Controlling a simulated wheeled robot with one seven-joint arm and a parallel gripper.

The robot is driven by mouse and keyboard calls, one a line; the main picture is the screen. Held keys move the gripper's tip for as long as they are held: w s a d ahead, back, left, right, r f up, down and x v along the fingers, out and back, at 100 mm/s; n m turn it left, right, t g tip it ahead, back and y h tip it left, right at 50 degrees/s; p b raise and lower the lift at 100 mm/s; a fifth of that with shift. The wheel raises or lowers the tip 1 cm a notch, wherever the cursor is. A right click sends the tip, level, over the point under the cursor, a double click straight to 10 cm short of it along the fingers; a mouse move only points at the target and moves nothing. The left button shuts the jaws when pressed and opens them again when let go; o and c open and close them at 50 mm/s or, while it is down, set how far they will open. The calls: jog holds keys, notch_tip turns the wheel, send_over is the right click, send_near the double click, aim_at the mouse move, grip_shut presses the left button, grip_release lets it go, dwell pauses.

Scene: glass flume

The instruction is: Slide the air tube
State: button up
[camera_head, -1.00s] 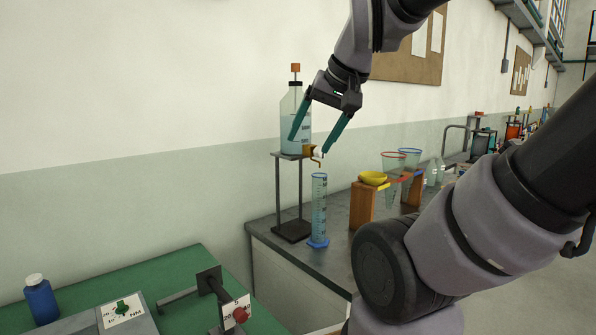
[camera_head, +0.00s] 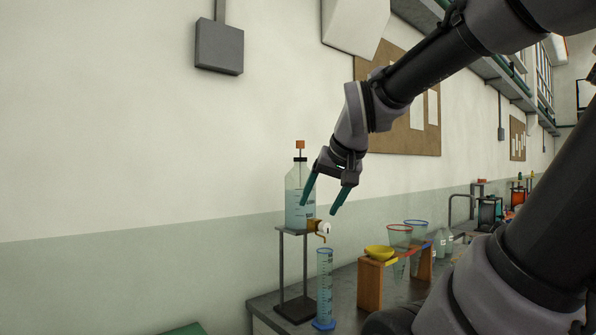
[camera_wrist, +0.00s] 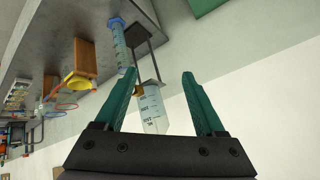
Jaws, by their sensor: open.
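The air tube (camera_head: 300,153) is a thin upright rod with an orange cap, rising from the black neck of a clear bottle (camera_head: 294,213). The bottle holds pale blue liquid and stands on a raised metal stand, with a brass tap at its lower right. In the wrist view the bottle (camera_wrist: 152,112) shows between and beyond my fingers; the air tube is not visible there. My gripper (camera_head: 319,207) is open and empty, its teal fingers pointing down at the bottle's right side, tips below the tube's cap. It also shows in the wrist view (camera_wrist: 159,74).
A blue-based measuring cylinder (camera_head: 325,285) stands below the tap. A grey wall box (camera_head: 219,46) hangs upper left. Wall space left of the bottle is clear.

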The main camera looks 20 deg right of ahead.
jog(key=w+d+r+t+h, duration=0.1)
jog(key=w+d+r, duration=0.25)
jog(key=w, duration=0.25)
jog(key=w+d+r+t+h, duration=0.2)
jog(key=w+d+r, duration=0.15)
jog(key=w, duration=0.25)
jog(key=n+t+y, duration=0.5)
jog(key=n+t, duration=0.1)
jog(key=t, duration=0.1)
send_near(303, 145)
jog(key=w, duration=0.4)
jog(key=shift+w+a+r, duration=0.25)
jog(key=shift+w+a, duration=0.2)
jog(key=shift+w, duration=0.05)
jog(key=w, duration=0.3)
jog(key=w+a, duration=0.1)
jog(key=w, duration=0.5)
jog(key=shift+w+a, duration=0.25)
jog(key=shift+w, duration=0.05)
grip_shut()
